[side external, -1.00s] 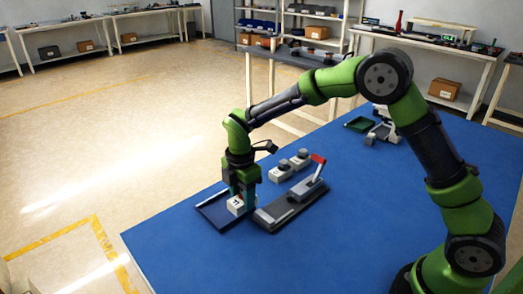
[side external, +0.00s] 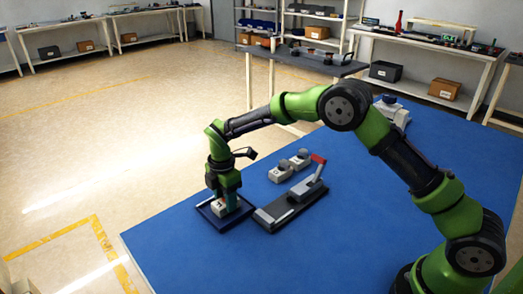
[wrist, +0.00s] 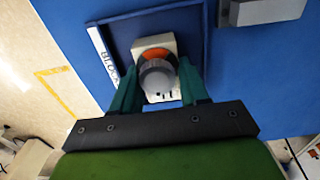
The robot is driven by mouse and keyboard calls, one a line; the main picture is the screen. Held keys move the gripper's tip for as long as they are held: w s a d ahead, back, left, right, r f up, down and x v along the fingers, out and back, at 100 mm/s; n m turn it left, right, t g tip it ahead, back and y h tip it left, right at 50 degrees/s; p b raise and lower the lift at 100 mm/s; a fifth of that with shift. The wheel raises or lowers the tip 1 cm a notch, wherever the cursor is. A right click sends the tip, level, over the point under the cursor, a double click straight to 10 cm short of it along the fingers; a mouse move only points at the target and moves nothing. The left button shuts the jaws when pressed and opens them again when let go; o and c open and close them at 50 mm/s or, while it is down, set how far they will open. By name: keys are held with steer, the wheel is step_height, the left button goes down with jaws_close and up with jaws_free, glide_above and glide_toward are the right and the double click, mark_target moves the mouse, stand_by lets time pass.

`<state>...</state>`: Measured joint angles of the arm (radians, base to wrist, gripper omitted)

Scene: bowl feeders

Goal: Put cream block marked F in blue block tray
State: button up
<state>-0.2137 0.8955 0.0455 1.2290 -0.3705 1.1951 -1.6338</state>
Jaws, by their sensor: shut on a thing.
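The cream block (side external: 219,209) is low within the blue block tray (side external: 241,213) in the side view. In the wrist view the block (wrist: 167,47) has a grey round knob and an orange patch on top. Its mark is too small to read. My gripper (side external: 224,204) is shut on the block from above, with one teal finger on each side; the fingers also show in the wrist view (wrist: 158,85). The tray (wrist: 122,40) has a white labelled strip on its left edge. I cannot tell whether the block touches the tray floor.
A dark fixture with a red-tipped lever (side external: 297,199) stands right of the tray. Two other light blocks with grey knobs (side external: 290,166) sit behind it. The blue table is clear in front of the tray.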

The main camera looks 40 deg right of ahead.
steer(key=o, duration=1.2)
steer(key=shift+f, duration=0.15)
